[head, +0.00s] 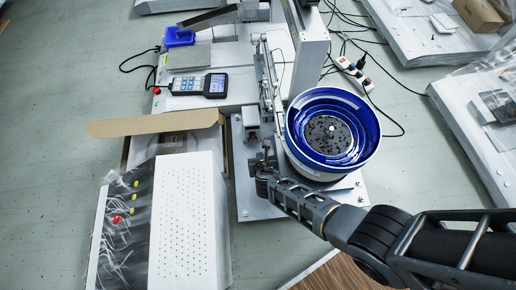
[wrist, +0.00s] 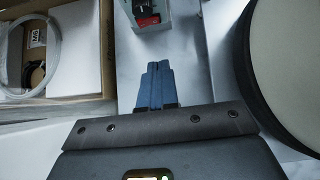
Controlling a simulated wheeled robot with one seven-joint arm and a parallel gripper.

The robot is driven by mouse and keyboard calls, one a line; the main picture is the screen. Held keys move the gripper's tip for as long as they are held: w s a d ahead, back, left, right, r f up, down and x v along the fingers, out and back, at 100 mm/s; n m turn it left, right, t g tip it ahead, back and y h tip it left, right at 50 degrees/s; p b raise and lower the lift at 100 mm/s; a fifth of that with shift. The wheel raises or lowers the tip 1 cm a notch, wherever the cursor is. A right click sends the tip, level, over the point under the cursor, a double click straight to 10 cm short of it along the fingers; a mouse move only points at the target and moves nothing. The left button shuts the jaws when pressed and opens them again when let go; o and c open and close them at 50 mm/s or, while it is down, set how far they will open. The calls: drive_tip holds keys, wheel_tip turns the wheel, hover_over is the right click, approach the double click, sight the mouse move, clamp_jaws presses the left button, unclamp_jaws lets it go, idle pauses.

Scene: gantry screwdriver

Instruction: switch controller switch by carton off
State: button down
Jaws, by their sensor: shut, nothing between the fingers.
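A small grey controller (head: 251,118) stands on the white plate just right of the open carton (head: 150,124). In the wrist view, its red switch (wrist: 148,18) shows at the top edge, on the face toward me. I cannot tell the switch's position. My gripper (wrist: 157,66) is shut and empty, its blue fingers together and pointing at the controller, a short way apart from it. In the head view my gripper (head: 262,155) is small and dark, just below the controller. The carton also shows in the wrist view (wrist: 75,112), left of the fingers.
A blue-rimmed bowl feeder (head: 331,134) stands close right of my gripper; its round side (wrist: 280,60) fills the right of the wrist view. A perforated white box (head: 187,215) lies left. A handheld pendant (head: 199,84) and a power strip (head: 355,73) are farther back.

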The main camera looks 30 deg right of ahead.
drive_tip(key=shift+p+v, duration=0.75)
drive_tip(key=shift+v, duration=0.75)
drive_tip(key=shift+s+d, duration=0.1)
drive_tip(key=s+a+r+m+t+y, duration=0.1)
drive_tip(key=s+a+r+m+y, duration=0.15)
drive_tip(key=s+a+m, duration=0.5)
drive_tip(key=s+a+r+m+y, duration=0.15)
drive_tip(key=s+r+m, duration=0.3)
drive_tip(key=s, duration=0.55)
drive_tip(key=s+r+m+t, duration=0.2)
drive_tip(key=s+r+m, duration=0.5)
drive_tip(key=r, duration=0.1)
drive_tip(key=s+d+r+m+t, duration=0.1)
drive_tip(key=s+d+r+m, duration=0.25)
drive_tip(key=r, duration=0.65)
drive_tip(key=s+d+r+m+t, duration=0.25)
drive_tip(key=r+m, duration=0.25)
drive_tip(key=r, duration=0.6)
drive_tip(key=s+d+r+m, duration=0.2)
drive_tip(key=d+r+m, duration=0.15)
drive_tip(key=r, duration=0.65)
wheel_tip(320, 180, up, 23)
drive_tip(key=p, duration=2.3)
drive_tip(key=shift+a, duration=0.3)
